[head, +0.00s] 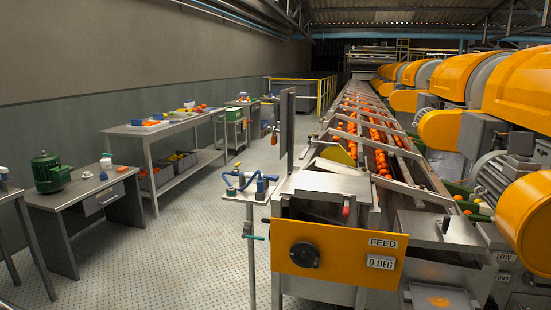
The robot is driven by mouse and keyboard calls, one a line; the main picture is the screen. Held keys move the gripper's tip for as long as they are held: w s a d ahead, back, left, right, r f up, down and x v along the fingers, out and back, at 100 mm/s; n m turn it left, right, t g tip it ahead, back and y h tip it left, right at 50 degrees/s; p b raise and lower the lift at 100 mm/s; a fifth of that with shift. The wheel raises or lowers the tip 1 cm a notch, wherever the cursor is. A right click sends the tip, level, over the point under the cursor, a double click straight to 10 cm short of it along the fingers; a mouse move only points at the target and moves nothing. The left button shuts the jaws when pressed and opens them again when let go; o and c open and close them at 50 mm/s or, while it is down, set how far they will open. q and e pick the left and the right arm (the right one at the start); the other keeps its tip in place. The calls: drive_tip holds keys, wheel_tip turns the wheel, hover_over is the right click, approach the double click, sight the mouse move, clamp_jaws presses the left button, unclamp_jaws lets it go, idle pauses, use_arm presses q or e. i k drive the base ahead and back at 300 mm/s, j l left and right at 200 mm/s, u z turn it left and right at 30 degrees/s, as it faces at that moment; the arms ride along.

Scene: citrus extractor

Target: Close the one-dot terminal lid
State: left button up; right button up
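I cannot make out a lid marked with one dot in the head view. A green motor (52,173) stands on the grey workbench (80,194) at the left; any terminal lid or dot on it is too small to tell. A grey finned motor (490,178) sits on the machine at the right, and no dot shows on it either. Neither of my grippers is in view.
A conveyor with oranges (380,160) runs away at the centre right, behind an orange FEED panel (333,255) with a dial. A blue-topped stand (250,215) rises beside it. A long table (165,128) stands farther back left. The metal floor (170,265) between is clear.

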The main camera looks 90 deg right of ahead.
sight(520, 143)
drive_tip(key=z, duration=4.3)
